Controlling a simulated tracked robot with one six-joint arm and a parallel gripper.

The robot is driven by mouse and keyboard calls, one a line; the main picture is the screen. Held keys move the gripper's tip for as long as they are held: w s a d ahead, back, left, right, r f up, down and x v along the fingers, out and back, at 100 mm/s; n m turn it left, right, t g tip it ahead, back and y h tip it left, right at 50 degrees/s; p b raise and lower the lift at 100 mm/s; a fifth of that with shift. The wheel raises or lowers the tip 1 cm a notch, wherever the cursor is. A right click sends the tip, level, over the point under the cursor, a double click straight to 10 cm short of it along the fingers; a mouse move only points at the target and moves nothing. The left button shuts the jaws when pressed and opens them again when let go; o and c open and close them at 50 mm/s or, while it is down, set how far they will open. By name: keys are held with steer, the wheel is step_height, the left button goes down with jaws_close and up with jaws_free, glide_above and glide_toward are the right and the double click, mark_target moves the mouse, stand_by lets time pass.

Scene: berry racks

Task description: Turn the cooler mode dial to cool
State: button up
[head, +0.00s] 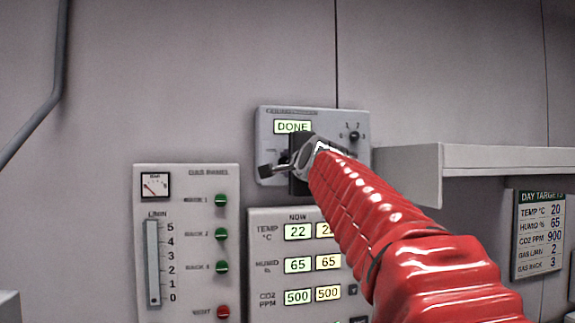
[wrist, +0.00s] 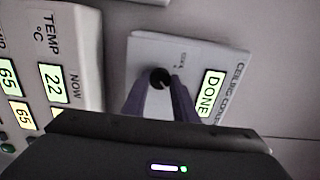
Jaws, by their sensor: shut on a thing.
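The cooler panel (head: 263,122) is a light grey plate on the wall, with a lit display (head: 292,127) reading DONE. In the wrist view the panel (wrist: 145,50) appears turned on its side. The black mode dial (wrist: 160,76) is between the two fingertips of my gripper (wrist: 161,86), which is shut on it. A small label too blurred to read for sure sits beside the dial. In the head view my gripper (head: 277,169) is at the panel's lower left and mostly hides the dial. The dial's pointing direction cannot be told.
A second knob (head: 353,135) is on the panel's right. Below are a gas panel (head: 181,178) with green buttons and a readings panel (head: 265,222). A shelf (head: 480,157) juts out at right, above a DAY TARGETS board (head: 538,198).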

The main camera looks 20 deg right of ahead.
steer(key=shift+f+n, duration=0.15)
steer(key=shift+n, duration=0.15)
steer(key=shift+w+f+n, duration=0.1)
steer(key=shift+n, duration=4.2)
steer(key=shift+f+n, duration=0.1)
steer(key=shift+n, duration=4.2)
steer(key=o, duration=0.8)
steer(key=shift+c, duration=0.2)
steer(key=shift+o, duration=1.4)
steer(key=shift+r, duration=0.2)
